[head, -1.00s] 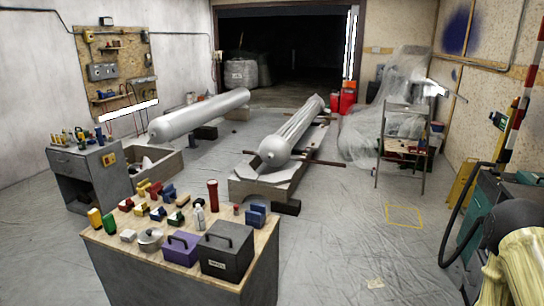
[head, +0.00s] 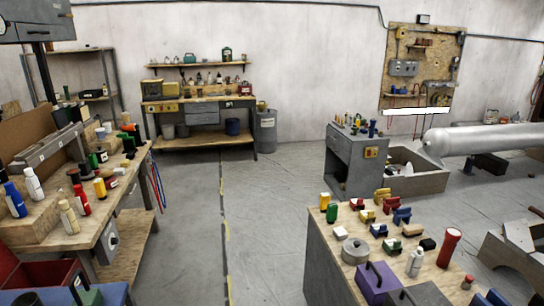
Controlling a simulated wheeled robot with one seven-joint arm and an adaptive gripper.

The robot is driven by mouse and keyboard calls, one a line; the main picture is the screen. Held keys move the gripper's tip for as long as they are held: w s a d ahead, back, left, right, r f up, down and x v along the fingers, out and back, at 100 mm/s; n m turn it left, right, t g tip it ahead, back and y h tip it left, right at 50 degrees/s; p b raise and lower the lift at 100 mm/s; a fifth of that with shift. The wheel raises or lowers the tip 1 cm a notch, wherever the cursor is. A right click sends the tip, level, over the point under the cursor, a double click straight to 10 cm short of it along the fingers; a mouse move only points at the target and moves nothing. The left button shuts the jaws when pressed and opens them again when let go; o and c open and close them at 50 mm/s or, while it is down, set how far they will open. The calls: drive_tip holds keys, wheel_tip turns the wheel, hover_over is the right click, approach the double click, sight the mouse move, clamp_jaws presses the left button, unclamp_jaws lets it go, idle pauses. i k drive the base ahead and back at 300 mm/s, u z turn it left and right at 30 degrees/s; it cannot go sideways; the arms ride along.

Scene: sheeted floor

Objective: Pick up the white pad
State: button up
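A small white block (head: 340,232), possibly the white pad, lies on the wooden top of the workbench (head: 325,250) at the lower right of the head view. It sits at the left part of that top, just behind a round grey metal piece (head: 355,251) and in front of a green block (head: 333,212). Nothing covers it from this side. It is too small to tell its exact shape. My gripper is not in view.
Several coloured blocks, a red cylinder (head: 449,247), a white bottle (head: 415,262) and a purple box (head: 376,282) crowd the same top. A cluttered bench (head: 90,225) stands at left. Open floor (head: 265,220) lies between the benches.

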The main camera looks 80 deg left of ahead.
sight(118, 172)
drive_tip(key=u, duration=2.7)
drive_tip(key=i, duration=2.7)
drive_tip(key=u, duration=1.6)
drive_tip(key=i, duration=0.65)
drive_tip(key=u, duration=0.15)
